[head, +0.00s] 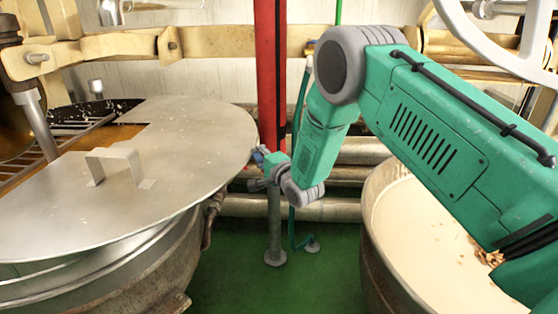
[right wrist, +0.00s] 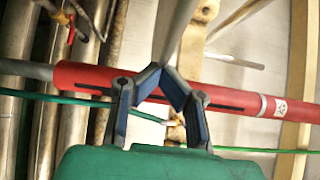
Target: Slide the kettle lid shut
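The kettle (head: 140,275) stands at the left in the head view. Its flat round metal lid (head: 190,135), with a raised handle (head: 115,165), covers most of it. Beyond the lid's back-left side, a grate and an orange-brown surface show. My right gripper (head: 259,156) is at the lid's right rim, small and partly hard to make out. In the right wrist view its two blue-padded fingers (right wrist: 160,71) bend together onto a thin grey edge (right wrist: 177,32), which looks like the lid's rim. My left gripper is not in view.
A red post (head: 270,75) rises just behind my right gripper. A short grey floor stand (head: 275,230) is below it. A second kettle (head: 375,245) with cream-coloured contents stands at the right under my arm. Green floor (head: 235,275) shows between the kettles.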

